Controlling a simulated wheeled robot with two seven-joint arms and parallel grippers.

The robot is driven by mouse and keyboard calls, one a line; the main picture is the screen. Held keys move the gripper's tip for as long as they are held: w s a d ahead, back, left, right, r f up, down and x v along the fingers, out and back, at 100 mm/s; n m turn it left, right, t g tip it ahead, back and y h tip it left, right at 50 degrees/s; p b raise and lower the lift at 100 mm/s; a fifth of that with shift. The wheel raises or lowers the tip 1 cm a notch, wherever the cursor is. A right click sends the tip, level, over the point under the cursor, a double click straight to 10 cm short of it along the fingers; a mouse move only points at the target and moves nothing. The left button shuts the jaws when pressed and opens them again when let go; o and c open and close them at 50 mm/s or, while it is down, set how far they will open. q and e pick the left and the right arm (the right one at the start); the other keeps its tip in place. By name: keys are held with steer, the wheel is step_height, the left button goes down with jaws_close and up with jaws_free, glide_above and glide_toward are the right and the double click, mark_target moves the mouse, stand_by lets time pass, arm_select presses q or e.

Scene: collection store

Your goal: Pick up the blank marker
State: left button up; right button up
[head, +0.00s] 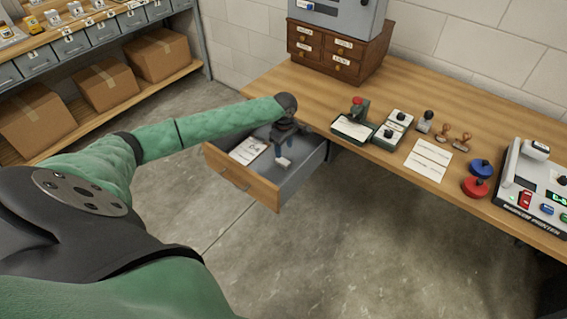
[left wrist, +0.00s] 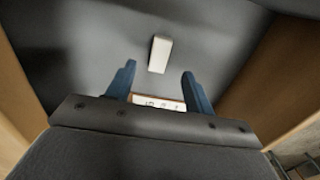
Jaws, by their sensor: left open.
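A plain white block (head: 283,163), which looks like the blank marker, lies on the grey floor of the open drawer (head: 238,185). In the left wrist view the white block (left wrist: 159,54) lies just beyond the fingertips, roughly centred between them. My left gripper (head: 284,147) reaches down into the drawer above the block. Its two blue fingers (left wrist: 159,70) are apart with nothing visibly held between them. My right gripper is not in view.
A printed white card (head: 248,150) lies in the drawer left of the block. The drawer's walls surround my gripper. The wooden desk (head: 395,170) holds stamps, ink pads, a paper sheet (head: 428,159) and a machine (head: 535,185). A light strip with print (left wrist: 158,103) shows between the finger bases.

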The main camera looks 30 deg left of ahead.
mark_target(283, 161)
arm_select(q)
step_height(283, 161, down, 2)
steer(key=shift+a+f, duration=0.15)
step_height(283, 161, down, 3)
steer(key=shift+a+f+p, duration=0.1)
steer(key=shift+f+p, duration=0.1)
steer(key=shift+p, duration=0.45)
steer(key=shift+f, duration=0.65)
steer(key=c, duration=1.1)
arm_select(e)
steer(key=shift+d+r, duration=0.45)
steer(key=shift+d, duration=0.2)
